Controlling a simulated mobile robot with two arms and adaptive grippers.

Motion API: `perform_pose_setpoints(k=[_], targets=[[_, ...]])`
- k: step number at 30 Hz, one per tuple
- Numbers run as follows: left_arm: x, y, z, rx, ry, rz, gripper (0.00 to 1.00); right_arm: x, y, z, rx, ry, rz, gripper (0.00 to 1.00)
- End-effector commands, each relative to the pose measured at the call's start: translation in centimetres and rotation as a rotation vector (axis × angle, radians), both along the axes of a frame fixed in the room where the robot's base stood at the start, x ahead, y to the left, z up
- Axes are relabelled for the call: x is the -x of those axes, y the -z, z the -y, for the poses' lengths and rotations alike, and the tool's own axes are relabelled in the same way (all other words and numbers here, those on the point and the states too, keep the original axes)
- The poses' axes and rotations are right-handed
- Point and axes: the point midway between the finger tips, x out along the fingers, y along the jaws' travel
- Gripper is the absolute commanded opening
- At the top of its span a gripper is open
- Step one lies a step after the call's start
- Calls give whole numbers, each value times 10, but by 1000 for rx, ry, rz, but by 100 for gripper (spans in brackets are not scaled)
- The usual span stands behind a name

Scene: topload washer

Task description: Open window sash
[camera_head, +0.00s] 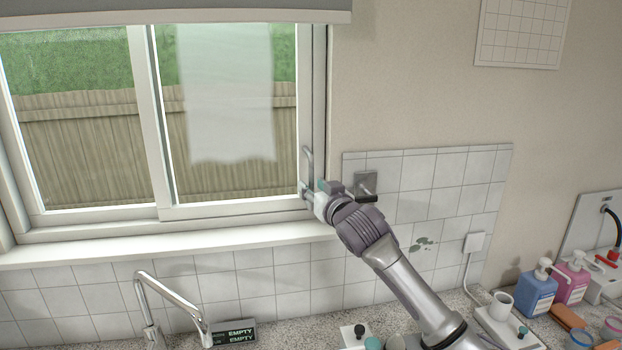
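The window has a fixed pane on the left and a white-framed sash (228,208) on the right. The sash's right stile sits against the right side of the window frame, so it stands closed. A slim grey upright handle (307,158) is on that stile. My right gripper (309,192) reaches up from the lower right and is at the lower part of the handle. The fingers are small and partly hidden by the gripper's own body, so their opening and any grip on the handle do not show clearly. My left gripper is not in view.
The window sill (170,245) runs below, above a tiled splashback. A chrome tap (172,295) rises in front of it. A grey wall fixture (367,186) is just right of my gripper.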

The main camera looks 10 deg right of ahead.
Motion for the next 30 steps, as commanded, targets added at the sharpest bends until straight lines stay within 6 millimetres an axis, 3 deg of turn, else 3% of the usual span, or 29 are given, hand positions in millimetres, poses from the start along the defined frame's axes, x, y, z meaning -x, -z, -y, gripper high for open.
perform_pose_setpoints(k=[4,16,23,30], targets=[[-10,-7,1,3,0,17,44,-13,-2,-2,-1,1,0,39],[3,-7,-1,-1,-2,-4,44,-18,1,-4,0,0,0,39],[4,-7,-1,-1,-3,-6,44,-18,0,-3,0,0,0,2],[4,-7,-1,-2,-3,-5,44,-18,0,-3,0,0,0,0]])
